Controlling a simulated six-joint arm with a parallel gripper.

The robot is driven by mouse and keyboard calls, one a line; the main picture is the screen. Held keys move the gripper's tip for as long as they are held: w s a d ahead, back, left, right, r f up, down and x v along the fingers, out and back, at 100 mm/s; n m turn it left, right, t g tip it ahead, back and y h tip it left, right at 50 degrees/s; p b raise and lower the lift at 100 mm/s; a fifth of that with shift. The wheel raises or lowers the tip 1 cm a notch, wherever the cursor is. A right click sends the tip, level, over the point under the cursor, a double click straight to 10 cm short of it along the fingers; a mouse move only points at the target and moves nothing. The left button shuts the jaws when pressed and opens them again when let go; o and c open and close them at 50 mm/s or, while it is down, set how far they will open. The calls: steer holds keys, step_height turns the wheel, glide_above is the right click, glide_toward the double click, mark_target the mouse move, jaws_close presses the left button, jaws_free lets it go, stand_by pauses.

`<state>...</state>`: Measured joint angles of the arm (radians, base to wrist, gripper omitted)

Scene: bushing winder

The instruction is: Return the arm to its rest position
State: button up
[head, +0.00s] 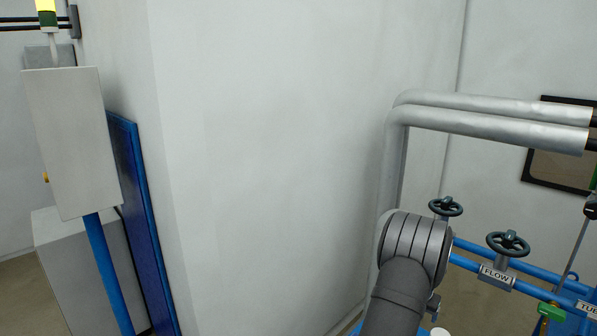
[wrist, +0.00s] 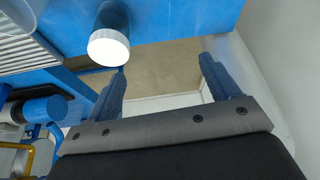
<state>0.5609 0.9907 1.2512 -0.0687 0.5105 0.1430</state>
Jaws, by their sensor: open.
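My gripper (wrist: 163,88) shows in the wrist view with its two blue ribbed fingers spread wide apart. Nothing is between the fingers; bare floor and a pale wall show through the gap. In the head view, a dark grey part of my arm rises at the lower right, in front of the pipes and valves. My gripper is not visible in the head view.
A white-ended blue cylinder (wrist: 109,45) and a blue surface (wrist: 180,22) lie close beyond the fingers. Blue pipes with handwheel valves (head: 508,243) and silver pipes (head: 490,115) stand at right. A grey cabinet (head: 72,140) stands at left. A white wall (head: 270,130) fills the middle.

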steer(key=s+a+r+n+y, duration=0.1)
steer(key=s+a+r+n, duration=0.15)
steer(key=a, duration=1.15)
steer(key=s+a+r+n+y, duration=0.1)
steer(key=a+r+n, duration=0.15)
steer(key=a, duration=1.05)
steer(key=s+d, duration=0.3)
steer(key=d, duration=0.2)
steer(key=shift+s+d+f+t, duration=0.15)
steer(key=shift+s+f+t, duration=0.15)
steer(key=shift+f, duration=0.05)
steer(key=w+a, duration=0.4)
steer(key=w, duration=0.1)
steer(key=w+d+f+m, duration=0.1)
steer(key=d, duration=0.5)
steer(key=w+d+f+m+h, duration=0.1)
steer(key=w+d, duration=0.1)
steer(key=d, duration=0.4)
steer(key=shift+w+f+m, duration=0.15)
steer(key=shift+w+m, duration=0.1)
steer(key=shift+m, duration=0.05)
